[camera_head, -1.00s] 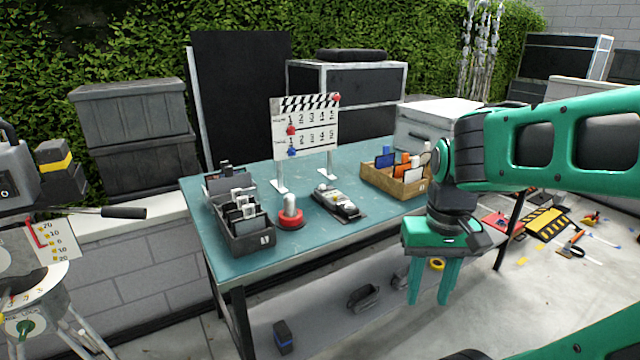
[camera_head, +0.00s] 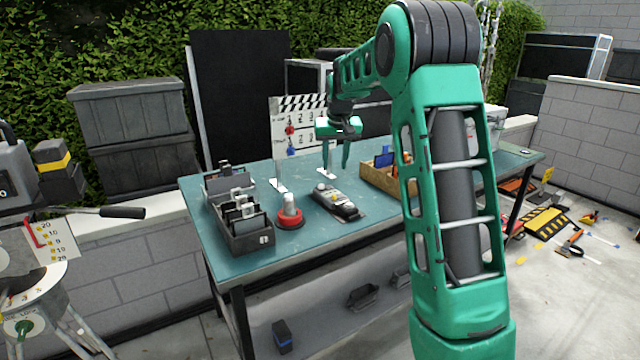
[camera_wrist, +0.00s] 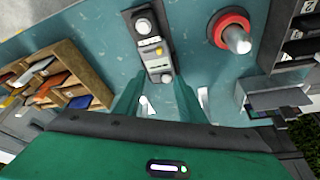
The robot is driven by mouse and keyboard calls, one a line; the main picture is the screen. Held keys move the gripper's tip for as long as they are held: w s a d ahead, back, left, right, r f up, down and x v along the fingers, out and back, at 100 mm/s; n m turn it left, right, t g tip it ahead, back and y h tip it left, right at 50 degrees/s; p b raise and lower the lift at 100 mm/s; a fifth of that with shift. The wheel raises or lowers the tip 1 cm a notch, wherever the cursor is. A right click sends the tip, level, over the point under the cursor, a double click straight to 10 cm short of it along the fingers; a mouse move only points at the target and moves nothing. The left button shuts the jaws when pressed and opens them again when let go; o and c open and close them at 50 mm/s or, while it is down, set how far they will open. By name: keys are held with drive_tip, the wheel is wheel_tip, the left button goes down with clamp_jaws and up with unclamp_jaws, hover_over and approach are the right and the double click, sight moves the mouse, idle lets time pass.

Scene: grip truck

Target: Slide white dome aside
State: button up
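A dark oblong unit (camera_head: 337,203) lies on the teal table, with pale domed knobs on top. The wrist view shows a white dome (camera_wrist: 143,26) on its far end, a yellow knob (camera_wrist: 158,50) in the middle and a smaller whitish knob (camera_wrist: 166,77) at the near end. Beside it stands a red ring base (camera_head: 294,219) with a rounded whitish post (camera_head: 289,203), also in the wrist view (camera_wrist: 238,39). My gripper (camera_head: 335,172) is open and empty, pointing down above the table behind the unit. Its fingertips (camera_wrist: 158,80) are apart and touch nothing that I can see.
A clapperboard (camera_head: 282,120) stands on posts at the table's back, partly behind my gripper. A black sorter bin (camera_head: 247,243) is at the left; a wooden divided box (camera_head: 377,180) is at the right, partly hidden by my arm. The table's front strip is clear.

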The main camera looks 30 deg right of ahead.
approach(322, 184)
drive_tip(key=shift+t, duration=0.3)
drive_tip(key=x, duration=0.7)
drive_tip(key=shift+s+a+f, duration=0.1)
drive_tip(key=shift+f, duration=0.3)
